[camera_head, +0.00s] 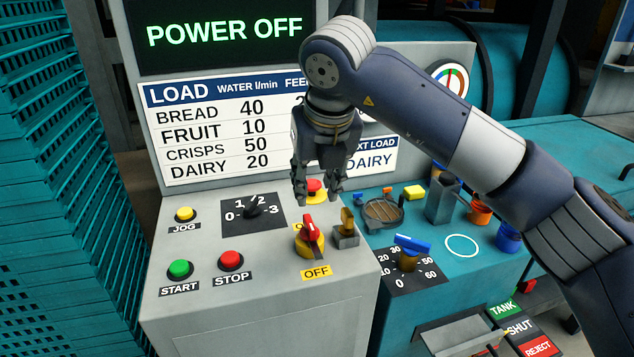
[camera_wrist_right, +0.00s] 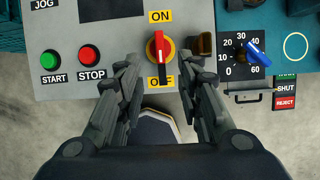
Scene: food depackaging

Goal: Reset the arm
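My right arm comes in from the right in the head view. My right gripper (camera_head: 319,192) hangs fingers down above the control panel, behind and above the red rotary power switch (camera_head: 309,236). In the right wrist view the gripper (camera_wrist_right: 160,75) is open and empty, its fingers wide apart. The switch (camera_wrist_right: 158,58) shows between and beyond the fingertips, apart from them. Its red handle lies along the line between the ON and OFF labels. The screen (camera_head: 225,32) reads POWER OFF. My left gripper is not in view.
The panel has a green START button (camera_head: 180,269), a red STOP button (camera_head: 231,260), a yellow JOG button (camera_head: 185,214) and a black selector knob (camera_head: 259,207). A blue-handled dial (camera_head: 411,245) stands right. Teal crates (camera_head: 60,180) stack at left. A load sign (camera_head: 230,130) stands behind.

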